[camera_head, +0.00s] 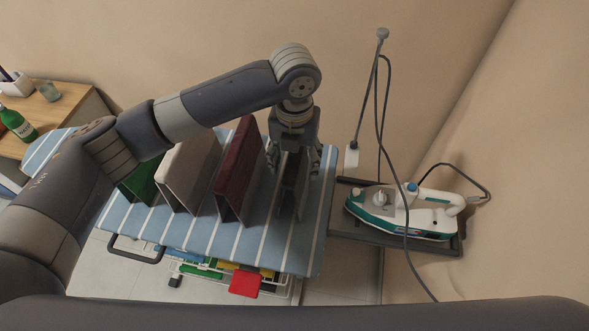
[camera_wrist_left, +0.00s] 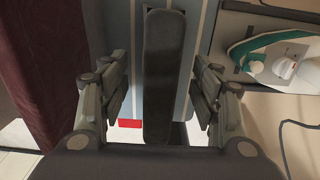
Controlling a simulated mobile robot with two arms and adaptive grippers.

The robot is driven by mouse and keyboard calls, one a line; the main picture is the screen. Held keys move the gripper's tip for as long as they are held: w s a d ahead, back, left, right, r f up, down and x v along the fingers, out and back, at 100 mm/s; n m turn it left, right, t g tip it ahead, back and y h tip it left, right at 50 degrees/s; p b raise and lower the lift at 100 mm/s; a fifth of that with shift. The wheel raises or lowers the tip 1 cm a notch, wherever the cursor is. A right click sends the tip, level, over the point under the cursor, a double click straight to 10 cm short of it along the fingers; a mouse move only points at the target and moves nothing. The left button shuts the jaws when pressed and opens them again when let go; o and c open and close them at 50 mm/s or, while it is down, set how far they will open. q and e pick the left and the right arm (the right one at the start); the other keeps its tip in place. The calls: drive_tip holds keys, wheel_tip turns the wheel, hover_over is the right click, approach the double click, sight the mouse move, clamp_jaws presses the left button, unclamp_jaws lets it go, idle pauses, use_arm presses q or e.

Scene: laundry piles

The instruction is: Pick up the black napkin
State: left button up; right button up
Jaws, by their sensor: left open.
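The black napkin (camera_head: 291,196) stands folded on edge on the striped blue ironing board (camera_head: 265,250), at the right end of a row of folded cloths. My left gripper (camera_head: 294,166) points down over it from above, its fingers apart. In the left wrist view the napkin (camera_wrist_left: 163,75) shows as a dark upright strip between the two open fingers, with a gap on each side. The gripper partly hides the napkin in the head view. My right gripper is not in view.
A dark red cloth (camera_head: 236,170) stands just left of the napkin, then a pale one (camera_head: 190,172) and a green one (camera_head: 139,186). A white and teal iron (camera_head: 405,212) rests on a dark tray at the right, its cord hanging nearby.

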use_arm(q)
wheel_tip(320, 180, down, 4)
drive_tip(key=shift+s+r+p, duration=0.1)
drive_tip(key=shift+r+p, duration=0.1)
drive_tip(key=shift+p, duration=0.2)
drive_tip(key=c, duration=1.2)
drive_tip(key=shift+o, duration=0.2)
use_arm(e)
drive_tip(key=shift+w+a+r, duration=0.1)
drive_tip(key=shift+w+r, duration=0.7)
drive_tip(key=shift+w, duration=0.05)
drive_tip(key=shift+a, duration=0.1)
